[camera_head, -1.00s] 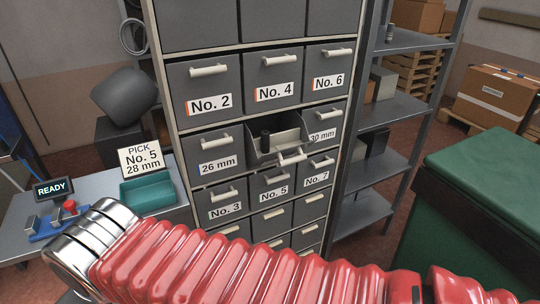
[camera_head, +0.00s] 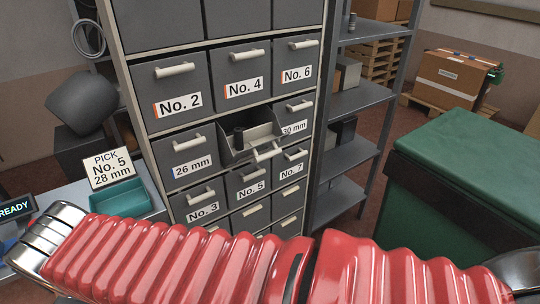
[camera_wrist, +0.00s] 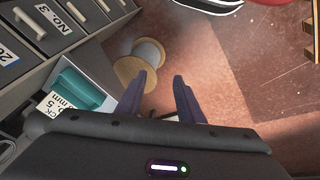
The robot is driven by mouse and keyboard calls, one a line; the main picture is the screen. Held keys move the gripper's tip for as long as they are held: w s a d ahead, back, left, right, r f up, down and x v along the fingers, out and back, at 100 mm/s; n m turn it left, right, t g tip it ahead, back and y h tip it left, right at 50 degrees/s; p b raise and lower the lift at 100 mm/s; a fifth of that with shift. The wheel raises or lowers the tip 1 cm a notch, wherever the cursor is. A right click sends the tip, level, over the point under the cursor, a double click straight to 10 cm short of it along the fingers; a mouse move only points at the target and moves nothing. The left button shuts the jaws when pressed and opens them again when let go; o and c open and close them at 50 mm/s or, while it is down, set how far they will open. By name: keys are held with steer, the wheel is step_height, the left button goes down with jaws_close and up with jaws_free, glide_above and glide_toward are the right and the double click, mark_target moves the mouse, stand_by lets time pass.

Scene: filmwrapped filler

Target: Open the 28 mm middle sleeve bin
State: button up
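The middle sleeve bin (camera_head: 250,134) sits in the grey cabinet between the bin labelled 26 mm (camera_head: 192,158) and the bin labelled 30 mm (camera_head: 295,115). It is pulled out, with its inside showing and its white handle (camera_head: 267,152) tilted forward. A dark cylinder (camera_head: 239,136) stands inside it. Its own label is not visible. My gripper (camera_wrist: 159,80) shows in the wrist view with two dark fingers apart and nothing between them. It points toward the floor, away from the open bin. The head view does not show the gripper.
A sign (camera_head: 109,168) reads PICK No. 5 28 mm beside a teal tray (camera_head: 121,198) on a grey bench. A wooden spool (camera_wrist: 140,65) stands on the floor. A green container (camera_head: 460,170) and a metal shelf (camera_head: 352,100) are at right.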

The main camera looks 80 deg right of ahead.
steer(key=s+d+f+n+g+h, duration=0.1)
steer(key=s+d+f+g+h, duration=0.15)
steer(key=d, duration=0.35)
steer(key=s+d+f+n+g+h, duration=0.1)
steer(key=s+d+f+n+g, duration=0.1)
steer(key=s+d+g, duration=0.3)
steer(key=n+g+h, duration=0.6)
steer(key=n+h, duration=0.8)
steer(key=n, duration=0.3)
glide_toward(270, 154)
steer(key=w+a+f, duration=0.2)
steer(key=shift+s+a+r, duration=0.1)
steer(key=shift+s+a, duration=0.05)
steer(key=shift+x, duration=6.95)
steer(key=shift+c, duration=0.2)
jaws_close()
